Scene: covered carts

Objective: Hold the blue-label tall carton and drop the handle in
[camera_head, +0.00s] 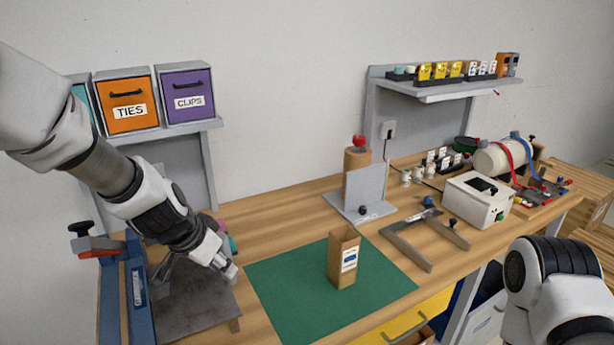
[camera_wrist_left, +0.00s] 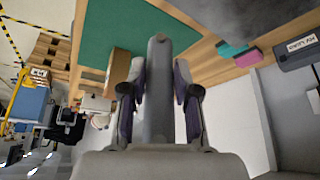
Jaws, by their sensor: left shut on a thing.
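The blue-label tall carton (camera_head: 341,268) stands upright on the green mat (camera_head: 285,290), its top open. It is brown with a white and blue label on its front. Part of the carton (camera_wrist_left: 119,66) also shows in the left wrist view, left of the fingers. My left gripper (camera_wrist_left: 159,72) is shut on a grey rod-like handle (camera_wrist_left: 158,105), which lies between its two fingers. In the head view my left gripper (camera_head: 222,262) is left of the carton, apart from it, near the mat's left edge. My right gripper is out of view; only part of that arm shows.
A dark plate (camera_head: 192,300) and a blue clamp-like frame (camera_head: 137,290) lie left of the mat. A grey upright panel (camera_head: 366,188) stands behind the carton. A grey bracket (camera_head: 408,248) and a white box (camera_head: 474,200) are to the right. The mat around the carton is clear.

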